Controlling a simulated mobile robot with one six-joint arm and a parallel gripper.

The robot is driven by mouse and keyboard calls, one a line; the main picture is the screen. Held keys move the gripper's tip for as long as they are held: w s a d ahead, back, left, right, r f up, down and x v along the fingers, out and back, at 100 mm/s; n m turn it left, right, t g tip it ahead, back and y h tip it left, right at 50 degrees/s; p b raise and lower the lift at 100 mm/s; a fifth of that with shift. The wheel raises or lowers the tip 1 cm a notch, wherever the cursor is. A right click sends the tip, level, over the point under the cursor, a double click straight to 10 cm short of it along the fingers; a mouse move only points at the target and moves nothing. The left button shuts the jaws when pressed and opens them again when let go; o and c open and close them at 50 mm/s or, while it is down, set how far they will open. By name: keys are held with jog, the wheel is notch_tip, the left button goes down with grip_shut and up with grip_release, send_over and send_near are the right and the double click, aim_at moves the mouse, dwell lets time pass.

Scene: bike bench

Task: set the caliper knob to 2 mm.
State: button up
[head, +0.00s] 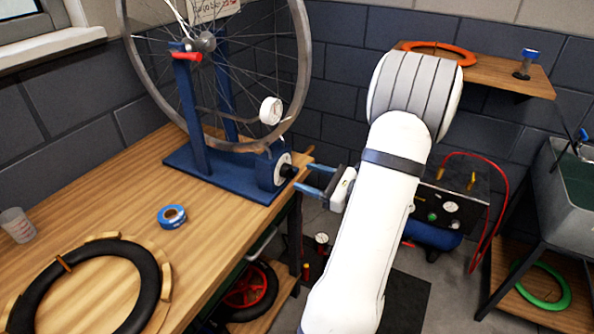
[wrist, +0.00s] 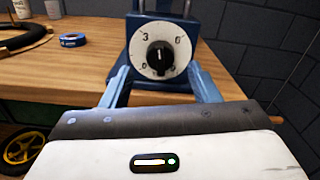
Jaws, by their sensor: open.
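The caliper knob (wrist: 160,56) is a black round knob on a white dial plate (wrist: 136,45) with printed numbers. A 3 is readable at the dial's upper left; the other marks are too small to read surely. A pale line on the knob points about straight up in the wrist view. In the head view the knob (head: 288,171) sticks out from the blue block at the truing stand's right end. My gripper (head: 303,178) is open, its two blue fingers pointing at the knob. In the wrist view the fingers (wrist: 162,80) lie left and right below the knob, apart from it.
The blue stand (head: 185,120) holds a spoked wheel (head: 304,60) above the wooden bench (head: 120,185). Blue tape (head: 172,216), a black tyre (head: 145,270) and a cup (head: 17,226) lie left of it. A round gauge (head: 271,110) sits by the wheel.

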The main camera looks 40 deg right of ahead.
aim_at(293, 172)
jog(key=shift+x, duration=2.05)
jog(key=shift+c, duration=0.3)
jog(key=c, duration=0.9)
